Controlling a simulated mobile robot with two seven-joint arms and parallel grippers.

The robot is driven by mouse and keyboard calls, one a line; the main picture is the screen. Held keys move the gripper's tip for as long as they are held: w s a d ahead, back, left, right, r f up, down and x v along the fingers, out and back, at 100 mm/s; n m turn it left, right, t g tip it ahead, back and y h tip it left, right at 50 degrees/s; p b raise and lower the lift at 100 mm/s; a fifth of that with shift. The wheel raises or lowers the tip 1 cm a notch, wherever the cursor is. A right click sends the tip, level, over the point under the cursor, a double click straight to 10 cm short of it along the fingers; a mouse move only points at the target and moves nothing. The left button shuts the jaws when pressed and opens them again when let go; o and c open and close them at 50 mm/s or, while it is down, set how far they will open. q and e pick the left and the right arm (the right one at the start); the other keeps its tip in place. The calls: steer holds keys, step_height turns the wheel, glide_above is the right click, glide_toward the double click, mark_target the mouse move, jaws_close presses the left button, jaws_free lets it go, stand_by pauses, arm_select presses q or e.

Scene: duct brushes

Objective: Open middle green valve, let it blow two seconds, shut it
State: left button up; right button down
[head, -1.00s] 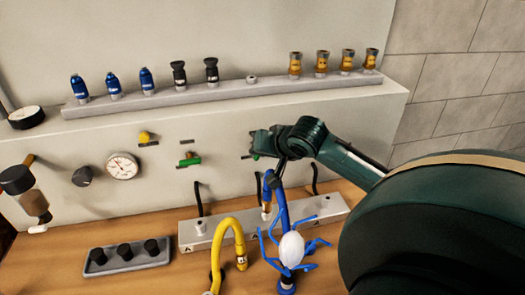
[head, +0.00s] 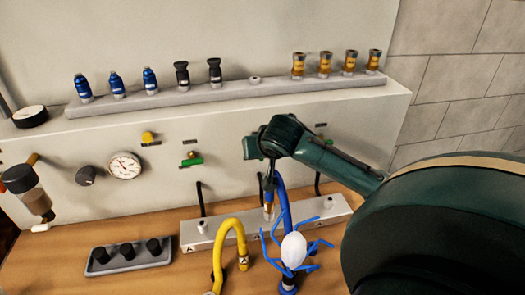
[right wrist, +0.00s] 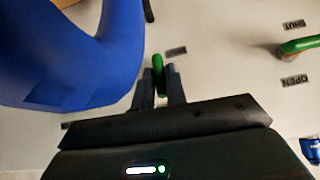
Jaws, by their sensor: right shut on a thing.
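In the right wrist view, my right gripper (right wrist: 160,88) is shut on a green valve handle (right wrist: 158,66). The handle stands roughly in line with the fingers, unlike the sideways handle of a neighbouring green valve (right wrist: 300,45), which has SHUT and OPEN labels. That neighbour also shows in the head view (head: 192,160), left of my right gripper (head: 250,150). There, the gripper and arm hide the held valve. My left gripper is not in view.
A blue hose (head: 281,190) rises just below the gripper and looms large in the wrist view (right wrist: 75,60). A white piece (head: 293,248) with blue legs stands in front. A yellow hose (head: 230,225) is further left. Blue, black and brass fittings line the shelf (head: 225,95).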

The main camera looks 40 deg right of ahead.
steer(key=c, duration=1.5)
jaws_free()
steer(key=shift+o, duration=0.2)
arm_select(q)
steer(key=b, duration=0.3)
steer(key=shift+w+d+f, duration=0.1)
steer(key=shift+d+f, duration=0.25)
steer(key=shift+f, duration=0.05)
arm_select(e)
steer(key=v, duration=1.3)
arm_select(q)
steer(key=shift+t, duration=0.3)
arm_select(e)
steer(key=shift+s+a, duration=0.1)
